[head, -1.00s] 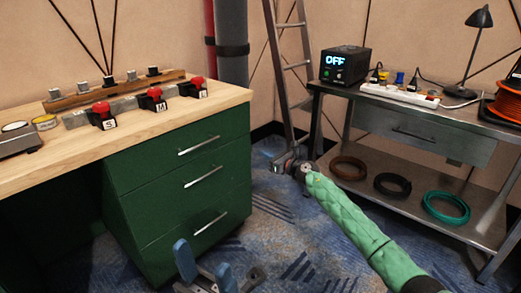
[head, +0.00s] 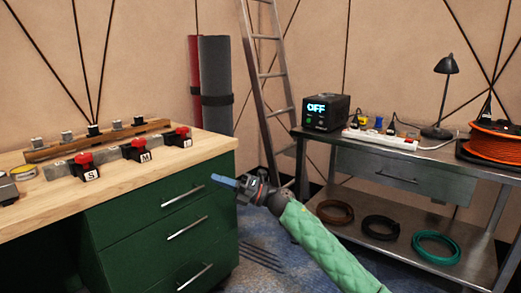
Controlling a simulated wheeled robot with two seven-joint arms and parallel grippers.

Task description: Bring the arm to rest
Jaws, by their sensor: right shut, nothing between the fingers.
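My right arm comes in from the lower right in a green quilted sleeve. My right gripper (head: 224,181) has blue fingers, is shut and holds nothing. It points left in front of the green drawer cabinet (head: 150,246), close to its right edge in the picture; I cannot tell the gap between them. My left gripper and left arm are out of view.
The wooden worktop (head: 70,205) carries red buttons (head: 137,142) marked S and M, and another. A metal bench (head: 350,150) at right holds a box reading OFF (head: 326,112), power strip (head: 380,139), lamp (head: 447,65) and orange reel (head: 495,140). A ladder (head: 270,85) stands behind.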

